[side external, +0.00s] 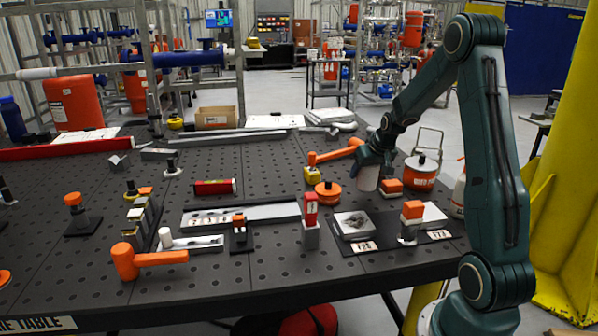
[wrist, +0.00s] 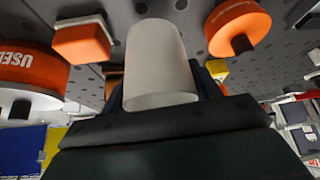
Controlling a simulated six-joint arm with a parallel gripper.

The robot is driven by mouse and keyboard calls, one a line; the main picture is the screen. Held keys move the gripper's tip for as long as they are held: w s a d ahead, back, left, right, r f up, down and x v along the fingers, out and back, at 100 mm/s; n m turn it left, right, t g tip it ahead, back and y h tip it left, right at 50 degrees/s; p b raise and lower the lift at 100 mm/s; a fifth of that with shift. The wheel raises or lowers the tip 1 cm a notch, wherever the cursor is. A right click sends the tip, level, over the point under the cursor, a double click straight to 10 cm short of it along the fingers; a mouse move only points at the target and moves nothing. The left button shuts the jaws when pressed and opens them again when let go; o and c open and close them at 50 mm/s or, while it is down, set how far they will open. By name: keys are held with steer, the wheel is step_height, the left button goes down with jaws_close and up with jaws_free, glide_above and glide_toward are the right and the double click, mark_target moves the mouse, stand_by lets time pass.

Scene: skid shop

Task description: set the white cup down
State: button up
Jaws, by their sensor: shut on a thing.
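The white cup (side external: 367,179) is a plain pale cylinder held in my gripper (side external: 373,163) at the right part of the dark perforated table (side external: 270,262). In the wrist view the cup (wrist: 157,62) fills the middle, and my gripper (wrist: 160,95) is shut on it, one finger on each side. The cup hangs below my wrist in the side external view. I cannot tell for sure whether its lower end touches the table.
An orange disc with a knob (side external: 327,192) lies left of the cup, and an orange-topped block (side external: 391,187) is close on its right. An orange canister (side external: 421,173) stands farther right. A metal block (side external: 355,225) and a red-topped post (side external: 310,219) are nearer the front.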

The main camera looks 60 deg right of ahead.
mark_target(365, 180)
steer(key=shift+f, duration=1.8)
steer(key=shift+f, duration=0.15)
steer(key=o, duration=1)
steer(key=shift+c, duration=0.2)
steer(key=shift+s+a+r, duration=0.1)
steer(key=shift+s+r, duration=0.05)
steer(key=shift+r, duration=0.4)
steer(key=v, duration=1.1)
steer(key=shift+s, duration=0.1)
steer(key=shift+a+r, duration=0.1)
